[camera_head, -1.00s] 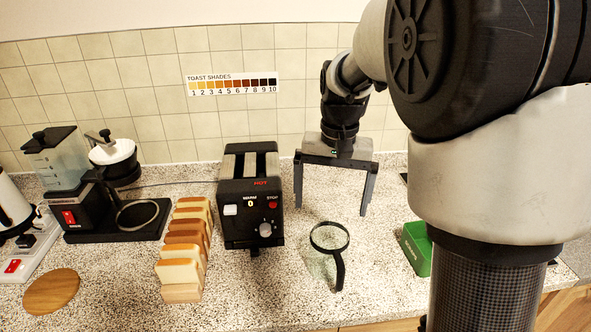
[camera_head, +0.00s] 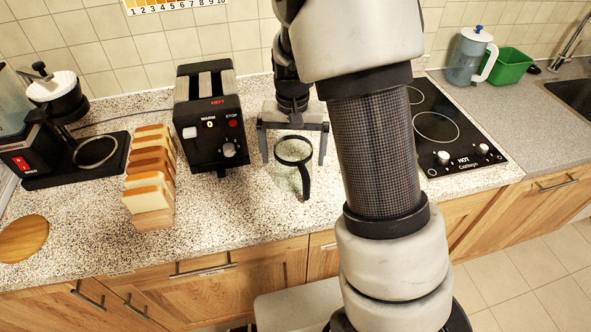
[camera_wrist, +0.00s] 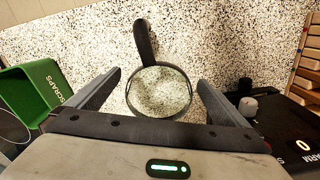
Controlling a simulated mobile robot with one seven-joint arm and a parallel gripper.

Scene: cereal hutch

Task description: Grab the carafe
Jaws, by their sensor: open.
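The carafe (camera_head: 293,172) is a clear glass vessel with a black rim and a long black handle pointing toward the counter's front. It stands on the speckled counter, right of the toaster. My gripper (camera_head: 294,160) is open and low at the carafe, with one finger on each side of it. In the wrist view the carafe (camera_wrist: 160,91) shows as a round rim between the open fingers of my gripper (camera_wrist: 160,79), its handle pointing away. I see no finger closed on it; I cannot tell how deep the fingers reach.
The black toaster (camera_head: 211,119) stands close on the left, with a row of bread slices (camera_head: 149,178) beyond it. A green scraps bin (camera_wrist: 38,85) is on the carafe's other side. A cooktop (camera_head: 445,130) and a pitcher (camera_head: 468,57) are farther right. The counter front near the handle is clear.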

